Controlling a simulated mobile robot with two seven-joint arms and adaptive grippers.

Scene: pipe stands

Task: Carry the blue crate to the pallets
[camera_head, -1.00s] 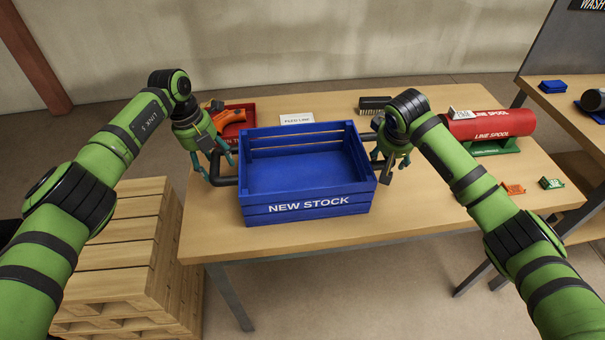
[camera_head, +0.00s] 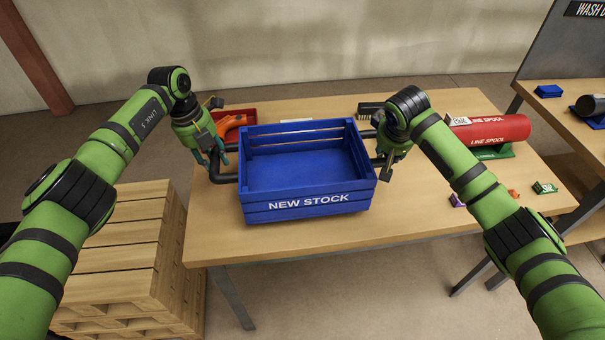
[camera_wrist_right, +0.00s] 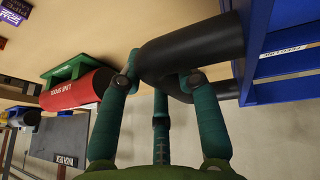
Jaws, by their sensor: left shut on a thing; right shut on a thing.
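The blue crate (camera_head: 305,205), marked NEW STOCK, is upright and looks empty over the near part of the table. It has a black bar handle at each side. My left gripper (camera_head: 219,160) is shut on the left handle, and my right gripper (camera_head: 384,164) is shut on the right handle. In the right wrist view, the fingers (camera_wrist_right: 160,85) close around the black handle beside the crate (camera_wrist_right: 262,50). I cannot tell whether the crate's bottom touches the table. The stacked wooden pallets (camera_head: 112,250) stand at the lower left, beside the table.
On the wooden table (camera_head: 420,215) are a red bin (camera_head: 250,117), a brush (camera_head: 371,107), a red line spool (camera_head: 490,130) and small labelled pieces (camera_head: 545,187). A white card (camera_head: 297,121) is mostly hidden behind the crate. Another bench (camera_head: 570,112) stands at the right.

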